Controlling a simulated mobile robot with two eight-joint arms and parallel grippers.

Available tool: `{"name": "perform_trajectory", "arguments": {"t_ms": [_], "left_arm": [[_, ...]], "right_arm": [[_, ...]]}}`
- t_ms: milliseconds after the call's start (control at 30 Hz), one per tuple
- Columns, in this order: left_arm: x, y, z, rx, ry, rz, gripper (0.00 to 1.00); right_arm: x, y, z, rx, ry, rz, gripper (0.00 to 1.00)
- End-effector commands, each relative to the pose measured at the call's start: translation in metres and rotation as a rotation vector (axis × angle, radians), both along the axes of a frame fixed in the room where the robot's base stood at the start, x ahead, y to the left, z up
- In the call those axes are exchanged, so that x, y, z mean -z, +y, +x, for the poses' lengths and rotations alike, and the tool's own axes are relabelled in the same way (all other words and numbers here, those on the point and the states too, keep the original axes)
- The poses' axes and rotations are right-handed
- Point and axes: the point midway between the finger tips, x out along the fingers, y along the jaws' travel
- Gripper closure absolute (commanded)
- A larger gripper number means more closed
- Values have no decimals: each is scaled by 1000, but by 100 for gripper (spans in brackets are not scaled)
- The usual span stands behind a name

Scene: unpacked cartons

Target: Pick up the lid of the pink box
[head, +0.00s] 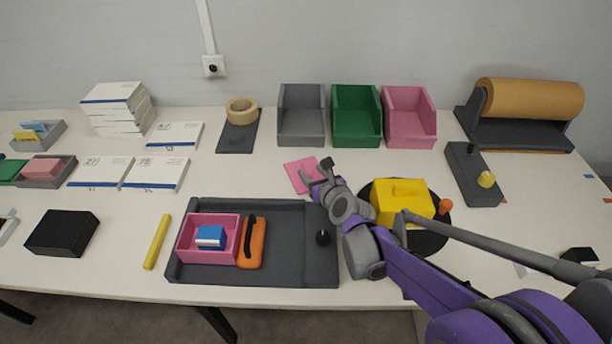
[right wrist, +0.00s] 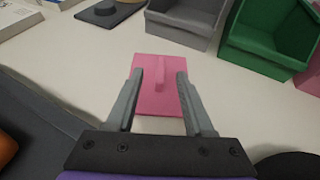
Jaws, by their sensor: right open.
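The pink lid (head: 298,177) lies flat on the table behind the dark grey tray, partly hidden by my right gripper. In the right wrist view the pink lid (right wrist: 158,88) shows a raised bar handle on top, ahead of and between the fingers. My right gripper (head: 322,170) is open and empty, at the right side of the lid in the head view; its fingers also show in the right wrist view (right wrist: 159,76). The open pink box (head: 182,246) stands in the tray with a blue and white block inside. My left gripper is not in view.
The dark grey tray (head: 280,212) also holds an orange tool (head: 256,245). Grey (head: 302,130), green (head: 357,130) and pink (head: 410,130) bins stand behind the lid.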

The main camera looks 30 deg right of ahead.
Motion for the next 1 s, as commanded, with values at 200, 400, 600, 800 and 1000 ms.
{"name": "perform_trajectory", "arguments": {"t_ms": [200,400,600,800,1000], "left_arm": [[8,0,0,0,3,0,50],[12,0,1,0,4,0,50],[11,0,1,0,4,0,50],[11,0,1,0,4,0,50],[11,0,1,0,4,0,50]], "right_arm": [[15,-5,26,-1,0,-2,48],[22,-8,45,0,0,-1,48],[22,-8,46,0,0,-1,48],[22,-8,46,0,0,-1,76],[22,-8,46,0,0,-1,100]]}}
